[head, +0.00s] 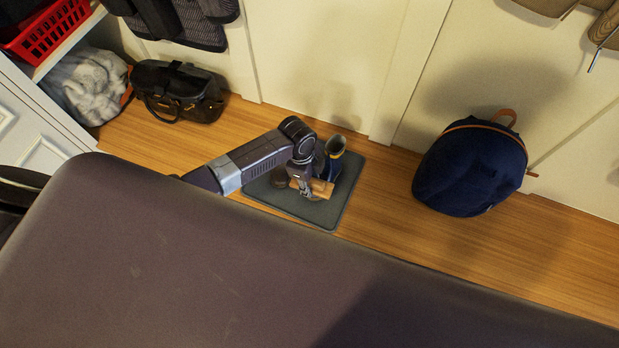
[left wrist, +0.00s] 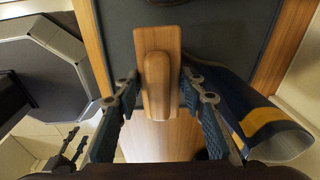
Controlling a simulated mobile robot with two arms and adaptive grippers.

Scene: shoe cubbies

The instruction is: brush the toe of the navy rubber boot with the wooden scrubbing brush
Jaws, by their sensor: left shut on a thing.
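The navy rubber boot (head: 335,149) with a yellow band near its top stands on a dark grey mat (head: 328,216) in the head view. It also shows at the right of the left wrist view (left wrist: 230,96), its opening toward the lower right. My left gripper (head: 308,186) is shut on the wooden scrubbing brush (head: 322,187), over the mat beside the boot. In the left wrist view the brush (left wrist: 157,45) sits between the two fingers. The boot's toe is largely hidden by my arm in the head view, so I cannot tell whether the brush touches it.
A dark blue backpack (head: 470,168) stands on the wooden floor to the right, against the wall. A black handbag (head: 177,91) and a pale fluffy item (head: 88,85) are at the left. A red basket (head: 48,32) sits on a shelf. Floor between mat and backpack is clear.

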